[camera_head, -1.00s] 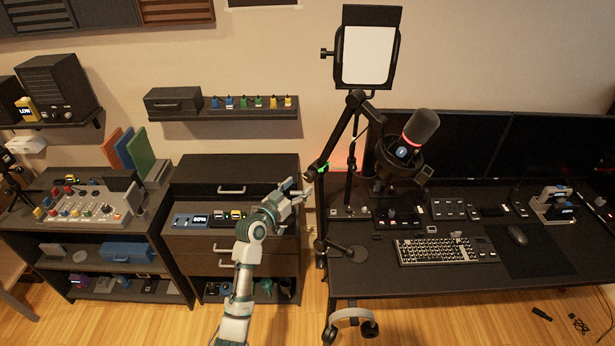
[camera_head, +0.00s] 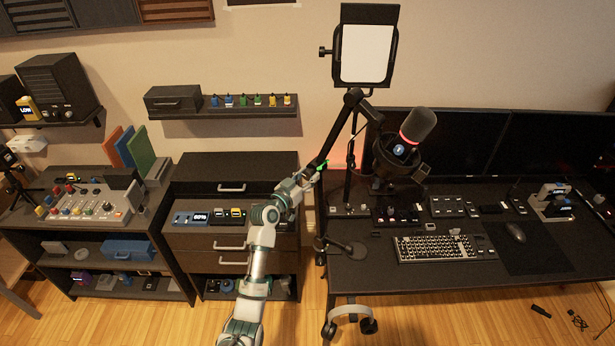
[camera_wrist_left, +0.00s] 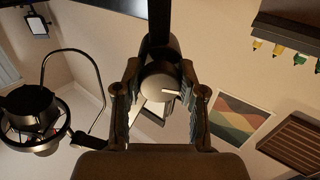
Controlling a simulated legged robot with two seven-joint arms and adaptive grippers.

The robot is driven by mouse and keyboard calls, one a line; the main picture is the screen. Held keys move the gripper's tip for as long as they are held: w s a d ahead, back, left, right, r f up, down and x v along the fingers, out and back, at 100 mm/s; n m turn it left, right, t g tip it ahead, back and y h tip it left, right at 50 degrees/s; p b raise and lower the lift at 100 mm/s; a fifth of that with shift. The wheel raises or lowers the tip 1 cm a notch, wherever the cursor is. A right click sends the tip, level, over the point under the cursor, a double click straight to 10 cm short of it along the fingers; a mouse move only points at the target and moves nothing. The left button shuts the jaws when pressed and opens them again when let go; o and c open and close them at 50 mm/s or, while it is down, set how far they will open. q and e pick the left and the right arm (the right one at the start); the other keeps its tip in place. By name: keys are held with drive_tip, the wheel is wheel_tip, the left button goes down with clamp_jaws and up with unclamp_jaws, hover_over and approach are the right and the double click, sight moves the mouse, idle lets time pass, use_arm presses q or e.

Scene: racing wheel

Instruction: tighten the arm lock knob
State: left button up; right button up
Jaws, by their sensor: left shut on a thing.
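The boom arm (camera_head: 343,124) of the microphone stand rises at the desk's left end. My left gripper (camera_head: 312,170) is at the lower end of this arm, by a small green mark. In the left wrist view, a round grey knob (camera_wrist_left: 161,87) with a white line on its face sits between the two fingers (camera_wrist_left: 162,112). The gripper is shut on this knob. In the head view the gripper hides the knob. The right gripper is not in view.
The microphone (camera_head: 419,126) hangs to the right, below a white light panel (camera_head: 368,53). A drawer cabinet (camera_head: 205,168) stands behind my left arm. The desk (camera_head: 370,280) holds a keyboard (camera_head: 434,248) and a mouse.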

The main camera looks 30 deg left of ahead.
use_arm(q)
drive_tip(key=m+b, duration=0.2)
drive_tip(key=m, duration=0.1)
drive_tip(key=shift+a, duration=0.15)
drive_tip(key=shift+m+b, duration=0.5)
drive_tip(key=shift+m, duration=0.6)
drive_tip(key=shift+r+m, duration=0.1)
drive_tip(key=shift+m, duration=0.8)
drive_tip(key=m, duration=0.2)
drive_tip(key=shift+r+m+p, duration=0.1)
drive_tip(key=shift+m+p, duration=0.2)
drive_tip(key=shift+m, duration=0.1)
drive_tip(key=shift+m+p, duration=0.55)
drive_tip(key=shift+m, duration=0.65)
drive_tip(key=shift+m+p, duration=0.6)
drive_tip(key=shift+m, duration=0.8)
drive_tip(key=shift+f+m, duration=0.3)
